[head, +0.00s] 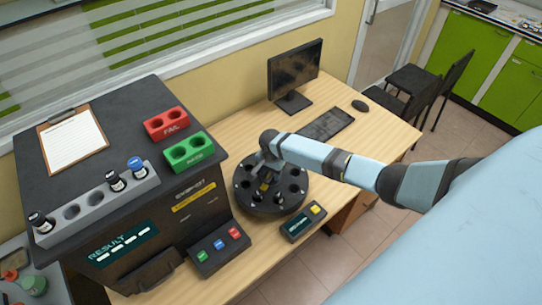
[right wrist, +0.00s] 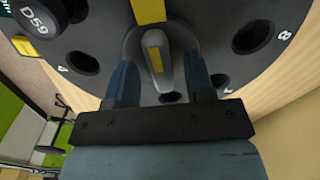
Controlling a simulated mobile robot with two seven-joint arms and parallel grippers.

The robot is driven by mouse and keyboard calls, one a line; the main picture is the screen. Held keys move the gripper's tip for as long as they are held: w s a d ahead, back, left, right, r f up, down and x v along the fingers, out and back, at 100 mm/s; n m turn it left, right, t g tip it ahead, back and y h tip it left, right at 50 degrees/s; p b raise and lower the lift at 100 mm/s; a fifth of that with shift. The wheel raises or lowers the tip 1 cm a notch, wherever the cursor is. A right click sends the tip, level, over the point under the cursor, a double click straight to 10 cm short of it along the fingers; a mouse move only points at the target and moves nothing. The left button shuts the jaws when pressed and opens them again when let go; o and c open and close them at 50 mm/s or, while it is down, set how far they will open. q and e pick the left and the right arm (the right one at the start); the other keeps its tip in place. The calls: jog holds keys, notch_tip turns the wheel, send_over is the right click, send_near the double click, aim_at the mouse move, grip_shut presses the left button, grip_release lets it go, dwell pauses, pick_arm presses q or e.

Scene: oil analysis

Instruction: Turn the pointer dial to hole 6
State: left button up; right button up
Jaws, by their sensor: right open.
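The round black dial (head: 271,208) with holes around its rim stands on the wooden desk. In the right wrist view, its grey pointer knob (right wrist: 156,62) with a yellow stripe is at the centre. Numbers 4 and 8 show beside holes at left and right; I cannot read a 6, nor tell which hole the pointer faces. My right gripper (head: 266,172) is over the dial's centre. In the right wrist view the right gripper (right wrist: 161,72) is open, with one finger on each side of the knob and gaps visible. My left gripper is out of view.
A vial capped D59 (right wrist: 40,18) sits near the dial's edge. A black machine (head: 130,215) with a vial rack (head: 92,208), a red block (head: 166,124) and a green block (head: 188,151) stands left. A small button box (head: 303,222) is in front; a monitor (head: 294,75) is behind.

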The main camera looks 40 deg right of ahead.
jog(key=shift+r, duration=0.15)
notch_tip(320, 180, up, 14)
jog(key=b, duration=0.1)
jog(key=shift+f, duration=0.2)
dwell(0.4)
